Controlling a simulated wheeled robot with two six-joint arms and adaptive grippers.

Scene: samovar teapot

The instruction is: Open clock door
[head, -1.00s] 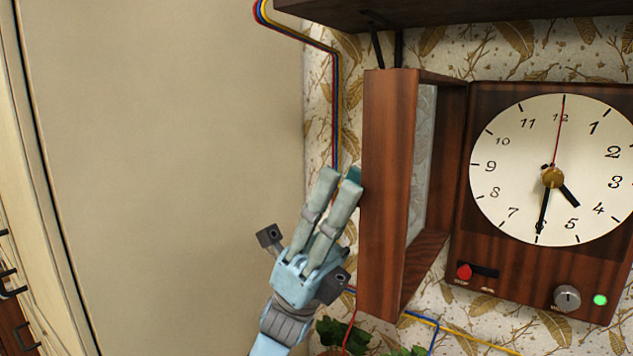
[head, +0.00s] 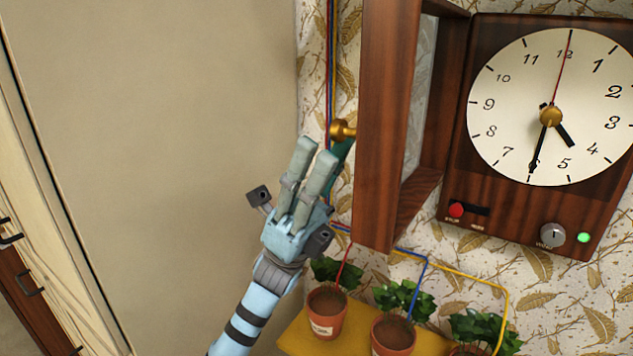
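The clock (head: 465,190) hangs on the wall with its white dial uncovered. Its wooden-framed glass door (head: 385,120) stands swung open to the left, seen nearly edge-on. A brass knob (head: 341,130) sticks out from the door's outer side. My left gripper (head: 316,148) is just below and left of the knob, pointing up, with its fingers close to the door's edge. I cannot tell whether it touches the knob or how far its fingers are apart. My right gripper is out of view.
Below the clock, potted plants (head: 327,312) stand on a yellow shelf (head: 300,338). Coloured wires run down the wall and to the pots. The beige surface at left is clear.

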